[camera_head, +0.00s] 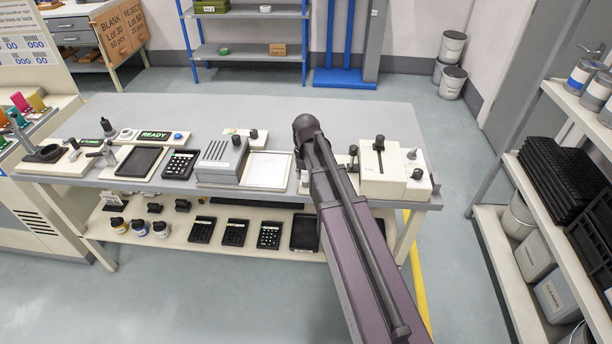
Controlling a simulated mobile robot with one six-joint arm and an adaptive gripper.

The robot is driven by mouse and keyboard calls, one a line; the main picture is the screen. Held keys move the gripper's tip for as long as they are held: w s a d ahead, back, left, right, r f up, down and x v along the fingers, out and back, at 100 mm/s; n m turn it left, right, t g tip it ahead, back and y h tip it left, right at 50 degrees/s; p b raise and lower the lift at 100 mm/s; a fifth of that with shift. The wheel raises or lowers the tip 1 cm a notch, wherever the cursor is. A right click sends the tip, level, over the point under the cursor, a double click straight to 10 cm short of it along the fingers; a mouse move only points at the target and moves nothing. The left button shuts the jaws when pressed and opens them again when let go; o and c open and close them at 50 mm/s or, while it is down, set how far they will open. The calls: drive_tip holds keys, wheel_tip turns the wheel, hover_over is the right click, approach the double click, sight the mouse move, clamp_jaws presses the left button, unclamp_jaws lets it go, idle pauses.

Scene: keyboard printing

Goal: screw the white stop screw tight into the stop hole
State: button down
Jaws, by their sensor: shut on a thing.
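My arm reaches from the lower right over the bench, and its dark joint hides what is behind it. My gripper cannot be made out; it seems hidden behind the arm. I cannot identify the white stop screw or the stop hole in this view. A cream device (381,178) with a dark slot and a black knob on top stands just right of the arm. A small grey knobbed part (411,156) sits at its right side. A small pale piece (303,181) shows at the arm's left edge, too small to name.
Left of the arm on the bench (330,112) are a white-surfaced tray (267,169), a grey ribbed box (220,160), a black keypad (180,164) and a black tray (139,161). A lit READY sign (154,135) stands behind. The bench's back strip is clear. A shelf rack (500,205) stands right.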

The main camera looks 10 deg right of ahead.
drive_tip(key=shift+s, duration=0.1)
idle(0.5)
drive_tip(key=m, duration=0.5)
drive_tip(key=shift+f, duration=0.1)
drive_tip(key=m, duration=0.6)
drive_tip(key=shift+s+m, duration=0.1)
drive_tip(key=shift+m, duration=0.2)
drive_tip(key=m, duration=0.6)
drive_tip(key=shift+m, duration=0.3)
drive_tip(key=m, duration=0.5)
drive_tip(key=shift+m, duration=0.4)
drive_tip(key=shift+c, duration=1.6)
unclamp_jaws()
